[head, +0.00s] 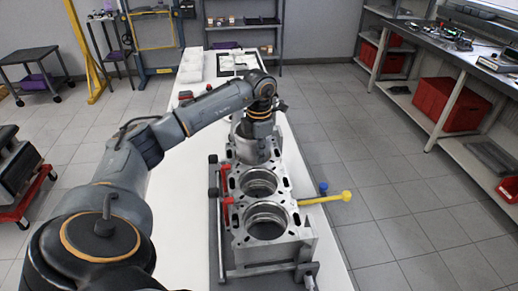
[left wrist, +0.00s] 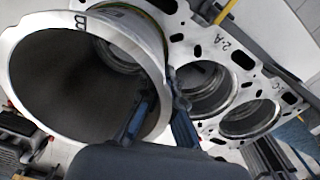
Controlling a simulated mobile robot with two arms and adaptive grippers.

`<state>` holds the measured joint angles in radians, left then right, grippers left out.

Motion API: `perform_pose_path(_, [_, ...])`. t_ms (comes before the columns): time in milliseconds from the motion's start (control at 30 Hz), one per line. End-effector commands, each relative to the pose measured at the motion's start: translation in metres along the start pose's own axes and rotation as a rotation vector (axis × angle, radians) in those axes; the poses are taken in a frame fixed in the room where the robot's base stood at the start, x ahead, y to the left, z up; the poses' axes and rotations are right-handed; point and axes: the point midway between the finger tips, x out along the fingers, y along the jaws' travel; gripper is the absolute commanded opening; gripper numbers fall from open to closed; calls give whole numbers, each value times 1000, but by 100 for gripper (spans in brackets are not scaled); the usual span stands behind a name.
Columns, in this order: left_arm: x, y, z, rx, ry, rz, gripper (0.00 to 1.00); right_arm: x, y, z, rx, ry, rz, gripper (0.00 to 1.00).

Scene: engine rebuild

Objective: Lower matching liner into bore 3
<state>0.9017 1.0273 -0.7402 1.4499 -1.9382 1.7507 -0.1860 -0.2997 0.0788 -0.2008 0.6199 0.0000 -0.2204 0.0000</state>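My left gripper (left wrist: 158,118) is shut on the wall of a grey metal liner (left wrist: 60,80), one finger inside and one outside. The liner's rim carries a letter that looks like B. It also shows in the head view (head: 252,146), over the far part of the engine block (head: 305,246). A bore (left wrist: 113,56) shows partly behind the liner in the left wrist view; whether the liner touches the block is unclear. The middle bore (head: 258,183) and near bore (head: 267,220) look uncovered in the head view. A "2-A" mark is on the deck. My right gripper is out of view.
The block stands on a long white table (head: 178,220). A yellow-knobbed bar (head: 328,198) and a blue knob (head: 323,187) stick out at its right. Red pieces (head: 226,172) sit along its left side.

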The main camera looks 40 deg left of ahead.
Motion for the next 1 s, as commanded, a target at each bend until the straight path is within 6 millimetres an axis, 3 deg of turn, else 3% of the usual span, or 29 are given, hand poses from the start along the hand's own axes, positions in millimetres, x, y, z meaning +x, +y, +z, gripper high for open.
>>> perform_pose_path(400, [13, 0, 0, 0, -2, 1, 0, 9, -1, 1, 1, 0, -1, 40])
perform_pose_path(567, [12, 0, 0, 0, -1, 0, 32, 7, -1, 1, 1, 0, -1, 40])
perform_pose_path(867, [13, -1, 0, 1, 1, -1, 32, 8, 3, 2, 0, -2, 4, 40])
perform_pose_path(1000, [2, 0, 1, 0, -2, 0, 32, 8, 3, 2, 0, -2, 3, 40])
